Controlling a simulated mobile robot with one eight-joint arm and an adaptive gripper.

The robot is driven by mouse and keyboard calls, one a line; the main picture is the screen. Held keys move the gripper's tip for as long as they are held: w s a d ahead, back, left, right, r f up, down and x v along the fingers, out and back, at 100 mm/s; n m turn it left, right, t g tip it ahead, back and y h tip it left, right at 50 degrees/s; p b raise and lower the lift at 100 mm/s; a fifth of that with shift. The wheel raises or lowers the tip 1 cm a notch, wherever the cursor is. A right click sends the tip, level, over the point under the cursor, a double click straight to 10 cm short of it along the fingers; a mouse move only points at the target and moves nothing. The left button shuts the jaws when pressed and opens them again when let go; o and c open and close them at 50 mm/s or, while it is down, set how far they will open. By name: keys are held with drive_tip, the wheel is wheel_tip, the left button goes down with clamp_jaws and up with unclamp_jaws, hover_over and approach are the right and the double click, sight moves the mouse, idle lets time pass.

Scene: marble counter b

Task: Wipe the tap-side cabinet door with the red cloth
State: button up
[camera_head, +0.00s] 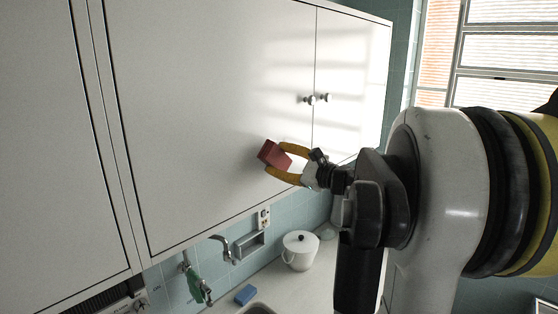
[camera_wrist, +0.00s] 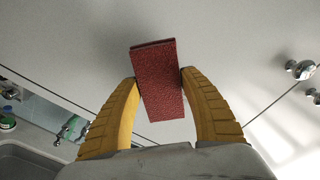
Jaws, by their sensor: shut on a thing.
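The red cloth (camera_head: 273,153) is a stiff, folded block shape. My gripper (camera_head: 277,158) is shut on it, with one yellow finger on each side. The wrist view shows the cloth (camera_wrist: 158,90) tilted between the two fingers, its far end pointing at the white door. The white cabinet door above the tap (camera_head: 200,100) fills the middle of the head view. The cloth is at this door's lower right part, close to its surface; I cannot tell whether it touches. The tap (camera_head: 222,248) is on the tiled wall below.
Two round knobs (camera_head: 317,99) stick out at the seam with the narrower right door (camera_head: 352,75). Below are a white lidded pot (camera_head: 300,250), a blue sponge (camera_head: 245,294) and a green item (camera_head: 195,285) hanging near the tap. A window is at the right.

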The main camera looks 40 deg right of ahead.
sight(288, 156)
drive_tip(key=shift+w, duration=1)
drive_tip(key=shift+d+b, duration=0.55)
drive_tip(key=shift+d, duration=1.15)
drive_tip(key=shift+d+b, duration=0.6)
drive_tip(key=shift+d, duration=3.05)
drive_tip(key=shift+a+r+b, duration=0.1)
drive_tip(key=shift+a+b, duration=0.25)
drive_tip(key=shift+a, duration=5.15)
drive_tip(key=shift+d+b, duration=0.6)
drive_tip(key=shift+d, duration=4.9)
drive_tip(key=shift+a, duration=5.45)
